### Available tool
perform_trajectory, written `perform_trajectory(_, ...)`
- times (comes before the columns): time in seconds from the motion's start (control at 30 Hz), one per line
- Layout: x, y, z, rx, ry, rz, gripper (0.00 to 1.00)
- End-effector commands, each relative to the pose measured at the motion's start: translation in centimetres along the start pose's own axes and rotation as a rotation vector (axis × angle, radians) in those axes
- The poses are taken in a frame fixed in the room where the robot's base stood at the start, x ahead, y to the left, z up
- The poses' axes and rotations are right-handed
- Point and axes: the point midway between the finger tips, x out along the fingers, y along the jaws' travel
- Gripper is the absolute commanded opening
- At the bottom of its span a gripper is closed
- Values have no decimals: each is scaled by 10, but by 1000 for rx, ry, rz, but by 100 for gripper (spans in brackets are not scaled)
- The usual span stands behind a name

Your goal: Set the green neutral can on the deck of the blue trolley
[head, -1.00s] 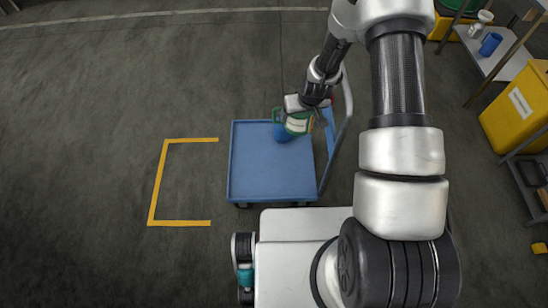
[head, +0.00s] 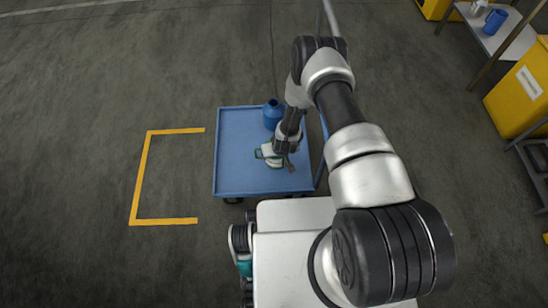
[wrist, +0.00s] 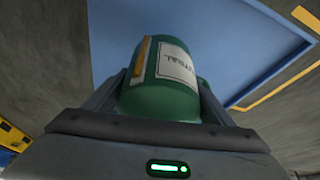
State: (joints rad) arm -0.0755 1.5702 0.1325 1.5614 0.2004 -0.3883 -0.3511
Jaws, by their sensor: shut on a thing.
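The green can (wrist: 155,98) with a white label shows in the wrist view between the two fingers of my gripper (wrist: 160,90), which is shut on it. In the head view the can (head: 268,153) is mostly hidden by my gripper (head: 282,156) and arm, with a green edge and white label showing. It is over the right part of the deck of the blue trolley (head: 240,165). The deck also shows behind the can in the wrist view (wrist: 225,45). I cannot tell whether the can touches the deck.
A blue can (head: 272,116) stands on the trolley deck near its far edge, beyond my gripper. The left part of the deck is bare. Yellow floor marking (head: 140,180) lies left of the trolley. A yellow bin (head: 520,90) and a bench (head: 497,35) stand at the right.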

Motion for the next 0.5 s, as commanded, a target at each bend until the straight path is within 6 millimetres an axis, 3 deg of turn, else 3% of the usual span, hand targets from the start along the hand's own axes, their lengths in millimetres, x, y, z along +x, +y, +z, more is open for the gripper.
perform_trajectory(0.5,48,0,18,1,2,0,28)
